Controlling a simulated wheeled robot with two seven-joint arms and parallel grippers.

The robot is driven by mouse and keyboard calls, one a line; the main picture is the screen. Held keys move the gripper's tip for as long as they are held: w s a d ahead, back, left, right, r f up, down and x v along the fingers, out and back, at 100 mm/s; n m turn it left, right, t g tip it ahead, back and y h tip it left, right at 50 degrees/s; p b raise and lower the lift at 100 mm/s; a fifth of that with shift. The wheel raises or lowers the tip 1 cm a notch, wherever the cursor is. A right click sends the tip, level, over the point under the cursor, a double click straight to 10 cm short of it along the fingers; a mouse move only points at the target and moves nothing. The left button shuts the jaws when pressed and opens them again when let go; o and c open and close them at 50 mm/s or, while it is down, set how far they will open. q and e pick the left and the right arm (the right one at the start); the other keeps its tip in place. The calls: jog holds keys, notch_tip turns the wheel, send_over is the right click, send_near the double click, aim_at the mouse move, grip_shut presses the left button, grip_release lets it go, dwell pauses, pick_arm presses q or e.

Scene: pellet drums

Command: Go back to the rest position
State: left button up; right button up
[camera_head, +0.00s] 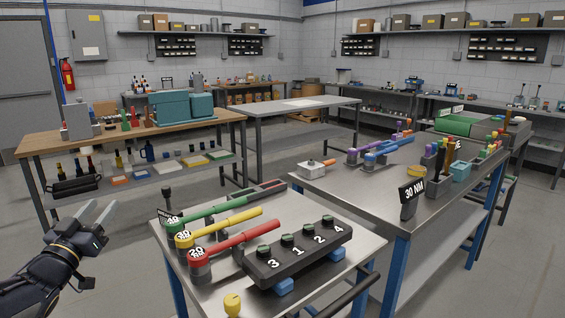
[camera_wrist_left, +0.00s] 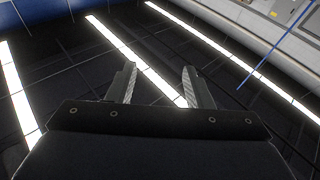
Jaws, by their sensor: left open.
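My left gripper (camera_head: 92,219) is at the lower left of the head view, to the left of the near steel table (camera_head: 205,299) and apart from it. Its two fingers are spread and hold nothing. In the left wrist view the open fingers (camera_wrist_left: 159,88) point up toward dark ceiling panels and bright light strips, with nothing between them. My right gripper is in neither view.
The near table holds green (camera_head: 205,213), yellow (camera_head: 218,227) and red (camera_head: 235,243) handled tools, a black numbered block (camera_head: 297,252) and a yellow knob (camera_head: 233,303). A second steel table (camera_head: 345,190) with a "30 NM" sign (camera_head: 411,197) stands right. Floor around my left gripper is clear.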

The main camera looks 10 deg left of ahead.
pick_arm(q)
jog(key=s+d+f+g+h, duration=0.2)
jog(key=s+d+f+g, duration=0.35)
jog(key=s+d, duration=0.4)
jog(key=s+d+f+m+g+h, duration=0.15)
jog(key=s+d+f+g, duration=0.45)
jog(key=d, duration=0.6)
jog(key=s+d+f+n+g+h, duration=0.1)
jog(key=s+d+f+g+h, duration=0.25)
jog(key=s+d+f, duration=0.55)
notch_tip(320, 180, down, 9)
jog(key=w+d+y+b, duration=0.1)
jog(key=w+d+b, duration=0.1)
jog(key=b, duration=0.9)
notch_tip(320, 180, up, 20)
jog(key=p, duration=2)
jog(key=shift+s+g, duration=0.15)
jog(key=shift+g, duration=0.15)
jog(key=shift+a+f, duration=0.1)
jog(key=shift+f, duration=0.05)
